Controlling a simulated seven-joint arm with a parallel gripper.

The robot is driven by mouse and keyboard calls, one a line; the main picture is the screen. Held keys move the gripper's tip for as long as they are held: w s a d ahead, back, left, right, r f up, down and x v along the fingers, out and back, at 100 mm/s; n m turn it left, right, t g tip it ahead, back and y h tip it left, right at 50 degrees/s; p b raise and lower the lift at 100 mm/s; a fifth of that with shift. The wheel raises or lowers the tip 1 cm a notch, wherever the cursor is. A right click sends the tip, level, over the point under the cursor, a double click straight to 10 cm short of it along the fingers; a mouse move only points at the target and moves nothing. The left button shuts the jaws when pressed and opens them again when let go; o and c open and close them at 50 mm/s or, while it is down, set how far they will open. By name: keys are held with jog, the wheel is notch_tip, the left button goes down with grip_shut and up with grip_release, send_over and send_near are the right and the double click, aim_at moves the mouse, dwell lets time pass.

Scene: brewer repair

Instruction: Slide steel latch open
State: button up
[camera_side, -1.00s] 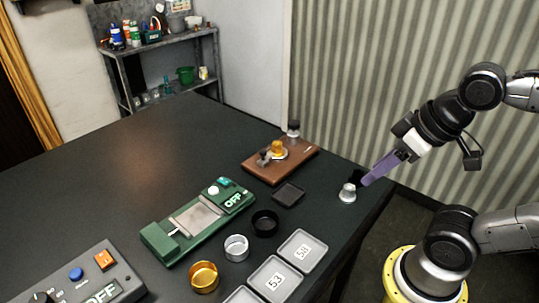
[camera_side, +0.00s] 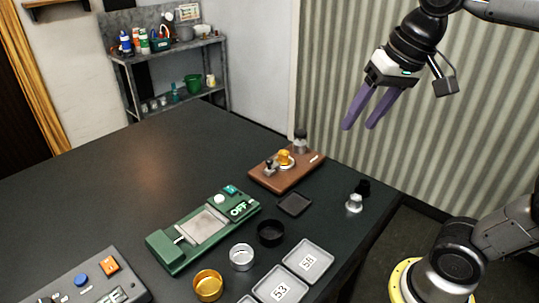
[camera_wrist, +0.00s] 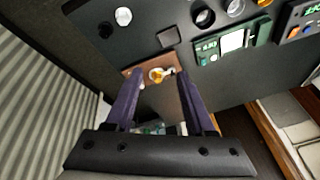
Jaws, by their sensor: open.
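A brown wooden board (camera_side: 290,181) lies toward the back right of the dark table. It carries a brass-coloured knob (camera_side: 285,157) and a small grey metal piece (camera_side: 269,165) at its left side, which looks like the steel latch. My gripper (camera_side: 358,126) hangs in the air to the right of the board and well above the table, its two purple fingers apart and empty. In the wrist view, the board (camera_wrist: 135,72) and brass knob (camera_wrist: 157,76) show beyond and between my open fingertips (camera_wrist: 154,76). The latch's exact position is too small to tell.
A clear-and-white knob (camera_side: 354,203) and a black one (camera_side: 363,187) stand near the right edge. A green OFF device (camera_side: 165,247) and cups lie nearer.

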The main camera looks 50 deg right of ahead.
jog(key=w+r+m+g, duration=0.1)
jog(key=w+r+m, duration=0.1)
jog(key=w, duration=0.5)
jog(key=m+g, duration=0.1)
jog(key=g, duration=0.2)
send_over(269, 160)
notch_tip(269, 160, down, 7)
notch_tip(269, 160, down, 14)
jog(key=shift+d+f, duration=0.1)
jog(key=shift+f, duration=0.1)
grip_shut()
jog(key=shift+r, duration=0.1)
dwell(0.4)
